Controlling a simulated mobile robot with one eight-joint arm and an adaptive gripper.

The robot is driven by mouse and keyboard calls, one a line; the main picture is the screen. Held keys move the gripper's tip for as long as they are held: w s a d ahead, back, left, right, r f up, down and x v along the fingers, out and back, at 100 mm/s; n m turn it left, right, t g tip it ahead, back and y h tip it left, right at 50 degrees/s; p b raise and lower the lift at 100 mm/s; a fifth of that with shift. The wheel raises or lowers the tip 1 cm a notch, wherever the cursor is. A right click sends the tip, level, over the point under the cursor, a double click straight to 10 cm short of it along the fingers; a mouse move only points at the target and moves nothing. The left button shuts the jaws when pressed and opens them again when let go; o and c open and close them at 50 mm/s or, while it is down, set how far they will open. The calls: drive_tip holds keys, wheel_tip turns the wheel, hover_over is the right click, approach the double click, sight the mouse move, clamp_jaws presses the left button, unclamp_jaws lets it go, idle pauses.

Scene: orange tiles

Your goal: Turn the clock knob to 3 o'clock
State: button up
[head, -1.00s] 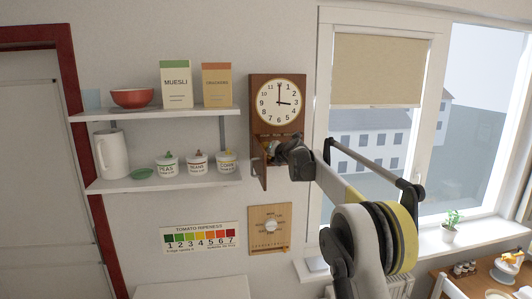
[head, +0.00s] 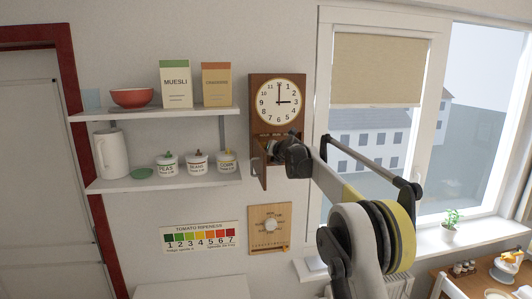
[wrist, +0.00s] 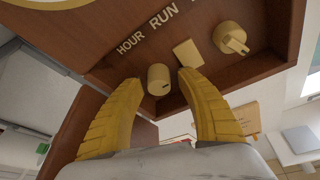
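The wall clock (head: 277,102) is a brown wooden case with a white dial. One hand points up at 12 and the other points right at 3. Below the dial is an open compartment with a small door hanging open. In the wrist view a round knob (wrist: 159,79) sits under the word HOUR. My gripper (wrist: 162,84) has its yellow fingers apart on either side of this knob, with gaps visible. A square piece (wrist: 188,53) is by the right fingertip, under RUN, and a slotted knob (wrist: 233,39) is further right. In the head view my arm hides most of the compartment.
The open clock door (head: 260,172) hangs left of my gripper. Two shelves (head: 150,183) with jars, a jug, boxes and a bowl are to the left. A dial board (head: 257,241) is on the wall below. The window (head: 375,60) is to the right.

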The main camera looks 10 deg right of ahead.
idle(0.3)
drive_tip(key=v, duration=0.8)
idle(0.3)
drive_tip(key=s+d+f+m+t+h+b, duration=0.1)
drive_tip(key=s+d+m+h+b, duration=0.2)
drive_tip(key=s+m+b, duration=0.6)
drive_tip(key=s+d+f+m+t+h+b, duration=0.2)
drive_tip(key=s+d+m+h+b, duration=0.15)
drive_tip(key=s+m+b, duration=0.6)
drive_tip(key=s+d+f+m+g+h+b, duration=0.2)
drive_tip(key=s+f+m+g+b, duration=0.35)
drive_tip(key=s+f, duration=0.95)
drive_tip(key=s+a+f+m+g+y+b, duration=0.1)
drive_tip(key=s+a+f+m+y+b, duration=0.1)
drive_tip(key=s+f, duration=0.6)
drive_tip(key=s+a+f+m+g+y+b, duration=0.1)
drive_tip(key=s+a+f+m+b, duration=0.3)
drive_tip(key=f, duration=0.9)
drive_tip(key=s+a+f+m+g+y+b, duration=0.2)
drive_tip(key=s+a+f+g+b, duration=0.1)
drive_tip(key=s+f, duration=0.8)
drive_tip(key=shift+s+a+f+m+y, duration=0.35)
drive_tip(key=shift+a+m, duration=0.05)
drive_tip(key=shift+a, duration=0.15)
